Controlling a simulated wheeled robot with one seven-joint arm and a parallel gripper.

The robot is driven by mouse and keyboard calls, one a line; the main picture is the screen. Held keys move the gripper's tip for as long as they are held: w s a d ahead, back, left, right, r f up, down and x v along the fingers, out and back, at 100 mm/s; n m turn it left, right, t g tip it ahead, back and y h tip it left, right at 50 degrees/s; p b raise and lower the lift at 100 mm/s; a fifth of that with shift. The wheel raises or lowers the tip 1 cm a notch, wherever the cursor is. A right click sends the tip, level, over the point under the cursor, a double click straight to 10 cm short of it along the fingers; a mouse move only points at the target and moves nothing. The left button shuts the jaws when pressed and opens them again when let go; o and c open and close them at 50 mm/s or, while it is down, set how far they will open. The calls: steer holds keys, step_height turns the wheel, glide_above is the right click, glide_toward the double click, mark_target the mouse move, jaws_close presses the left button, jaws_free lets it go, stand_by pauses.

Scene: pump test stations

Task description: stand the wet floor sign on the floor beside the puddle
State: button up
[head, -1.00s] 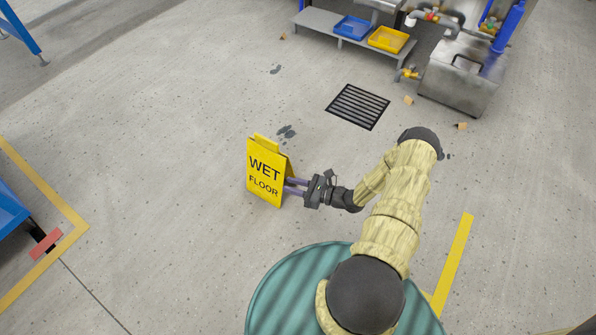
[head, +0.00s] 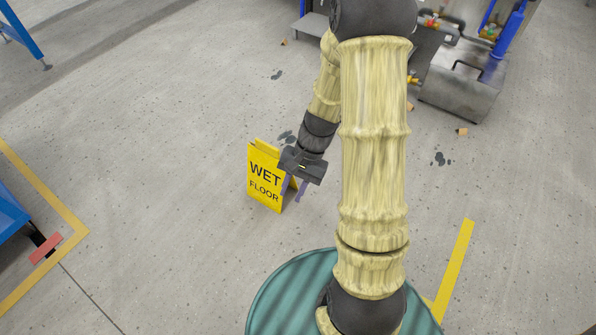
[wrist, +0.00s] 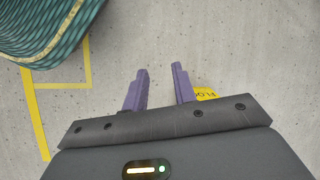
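The yellow wet floor sign (head: 264,177) stands upright on the floor, folded like a tent, in the middle of the head view. A yellow corner of the sign (wrist: 206,94) shows beside the right finger in the wrist view. My gripper (head: 293,194) points down at the sign's right side, with its purple fingers overlapping the sign's edge in the picture. In the wrist view its fingers (wrist: 160,80) are apart with only floor between them. Whether a finger touches the sign is unclear. Dark wet patches show behind the sign (head: 287,138) and farther right (head: 440,158).
A steel tank (head: 460,88) and bench with pipes stand at the back right, partly behind my arm. A blue table (head: 12,215) is at the left, inside yellow floor tape (head: 68,240). Small brown scraps lie about. Floor left of the sign is clear.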

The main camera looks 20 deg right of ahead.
steer(key=s+r+n+t+h, duration=0.2)
steer(key=r+n, duration=0.1)
steer(key=r, duration=0.3)
steer(key=s+r+n+t+h, duration=0.2)
steer(key=r+n, duration=0.2)
steer(key=r, duration=0.2)
steer(key=shift+n+t+h, duration=0.3)
steer(key=shift+t+h, duration=0.1)
steer(key=shift+w+a+r, duration=0.1)
steer(key=shift+r, duration=0.05)
steer(key=w+p+v, duration=0.3)
steer(key=p+v, duration=1.1)
steer(key=p, duration=0.1)
steer(key=shift+r, duration=0.65)
steer(key=shift+f, duration=0.1)
